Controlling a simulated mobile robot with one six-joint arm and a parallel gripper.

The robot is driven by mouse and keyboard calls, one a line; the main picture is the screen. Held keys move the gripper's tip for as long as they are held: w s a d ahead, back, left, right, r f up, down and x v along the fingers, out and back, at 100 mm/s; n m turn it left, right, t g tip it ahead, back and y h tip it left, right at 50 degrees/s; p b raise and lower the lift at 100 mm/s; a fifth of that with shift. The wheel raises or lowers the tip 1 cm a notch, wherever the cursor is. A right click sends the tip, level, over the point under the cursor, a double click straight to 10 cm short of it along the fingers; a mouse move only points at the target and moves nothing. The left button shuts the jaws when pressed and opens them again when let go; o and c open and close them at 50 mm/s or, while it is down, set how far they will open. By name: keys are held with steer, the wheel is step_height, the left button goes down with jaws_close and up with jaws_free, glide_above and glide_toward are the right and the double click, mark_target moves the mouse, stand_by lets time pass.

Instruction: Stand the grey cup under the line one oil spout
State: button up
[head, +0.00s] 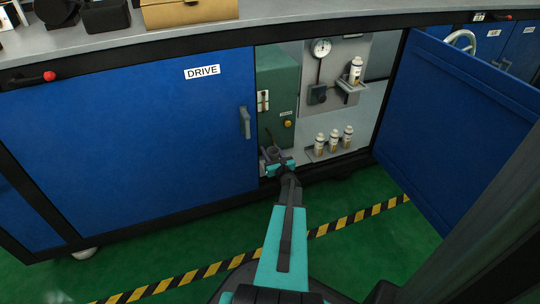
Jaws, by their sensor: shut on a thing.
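My gripper (277,165) is at the end of my teal and black arm, low at the left of the open cabinet bay, in front of the green unit. It is shut on a small grey cup (272,153), which looks roughly upright. The fingers hide part of the cup, and it is too small to tell whether its base touches anything. I cannot make out the line one oil spout or its label; the area around the cup is small and crowded.
A green unit (279,100) fills the bay's left side. Several white bottles (334,139) stand low to the right; another bottle (355,70) sits on a bracket below a gauge (321,47). The blue door (455,125) hangs open at right. The closed DRIVE door (130,130) is left.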

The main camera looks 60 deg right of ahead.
steer(key=shift+f+b, duration=0.5)
steer(key=shift+f, duration=0.6)
steer(key=shift+f, duration=0.1)
steer(key=o, duration=1.1)
steer(key=shift+c, duration=0.2)
steer(key=shift+r, duration=0.25)
steer(key=p+v, duration=0.3)
steer(key=v, duration=0.7)
steer(key=shift+s+a+p, duration=0.2)
steer(key=shift+p, duration=0.1)
steer(key=shift+v, duration=0.75)
steer(key=shift+f, duration=0.1)
